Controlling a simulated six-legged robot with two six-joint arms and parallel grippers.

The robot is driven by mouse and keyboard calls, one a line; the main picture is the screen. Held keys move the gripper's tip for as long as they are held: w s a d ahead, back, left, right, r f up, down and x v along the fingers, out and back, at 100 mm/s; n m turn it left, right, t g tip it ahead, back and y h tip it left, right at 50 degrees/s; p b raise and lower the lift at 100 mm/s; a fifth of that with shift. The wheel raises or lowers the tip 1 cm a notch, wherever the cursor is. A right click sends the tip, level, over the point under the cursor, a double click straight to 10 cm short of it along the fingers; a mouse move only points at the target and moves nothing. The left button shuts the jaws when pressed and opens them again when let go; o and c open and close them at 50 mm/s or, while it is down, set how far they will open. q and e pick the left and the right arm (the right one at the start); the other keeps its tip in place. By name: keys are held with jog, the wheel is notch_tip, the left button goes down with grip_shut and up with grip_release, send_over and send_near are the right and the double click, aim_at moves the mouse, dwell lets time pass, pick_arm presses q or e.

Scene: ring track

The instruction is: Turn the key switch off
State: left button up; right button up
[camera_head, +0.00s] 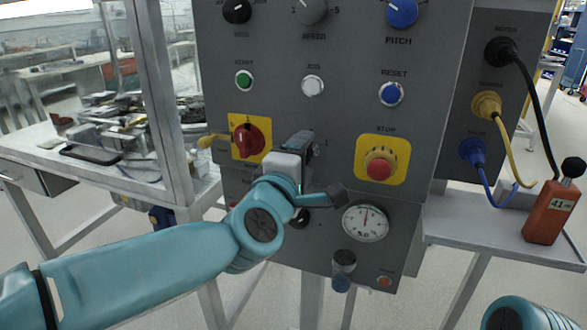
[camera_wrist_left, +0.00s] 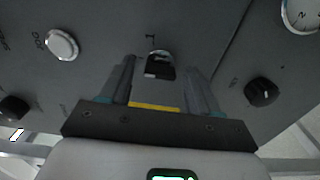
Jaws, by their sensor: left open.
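The key switch (camera_wrist_left: 160,66) shows in the left wrist view as a small dark piece with a bright metal rim, below a printed "1" on the grey panel. It lies between the two fingers of my left gripper (camera_wrist_left: 161,82), which are open on either side of it. I see no contact between fingers and key switch. In the head view my left gripper (camera_head: 302,142) is in front of the grey panel (camera_head: 310,110), right of the red rotary switch. There it hides the key switch, and only part of the label shows. My right gripper is out of view.
Close around are the red rotary switch (camera_head: 247,140) on a yellow plate, the red stop button (camera_head: 379,168), the gauge (camera_head: 365,222) and the white jog button (camera_head: 312,86).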

pick_arm(q)
jog(key=p+v, duration=0.1)
jog(key=v, duration=1.5)
jog(key=shift+p, duration=0.35)
